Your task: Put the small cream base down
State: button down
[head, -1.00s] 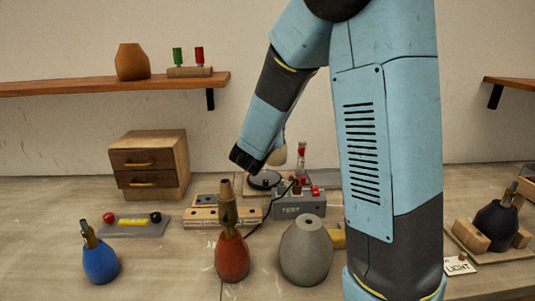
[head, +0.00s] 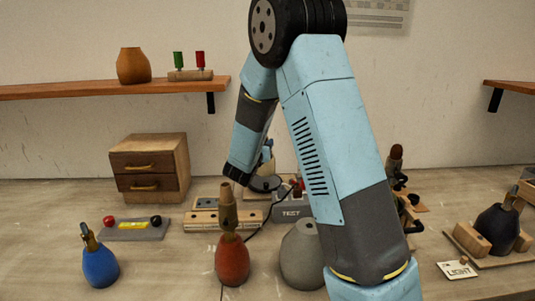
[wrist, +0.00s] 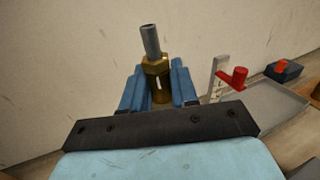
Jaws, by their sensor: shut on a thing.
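My gripper (wrist: 158,85) is shut on a brass fitting (wrist: 158,72) with a grey tube standing up from it, in the wrist view. This fitting appears to be the top of the small cream base; the cream body itself is hidden in both current views. In the head view my gripper (head: 267,155) is at the far middle of the table, above or just behind a round dark disc (head: 265,183). I cannot tell whether the held base touches anything below.
A grey TEST box (head: 291,210) with a cable stands close to my gripper. Red (head: 232,260), blue (head: 101,265) and grey (head: 300,255) bases stand in front. A drawer box (head: 150,165) is at left. A dark base (head: 496,228) stands at right by the LIGHT card (head: 459,270).

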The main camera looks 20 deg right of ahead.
jog(key=shift+w+f, duration=0.2)
jog(key=shift+f, duration=1.5)
jog(key=c, duration=0.9)
grip_release()
jog(key=shift+f, duration=0.1)
jog(key=shift+o, duration=0.2)
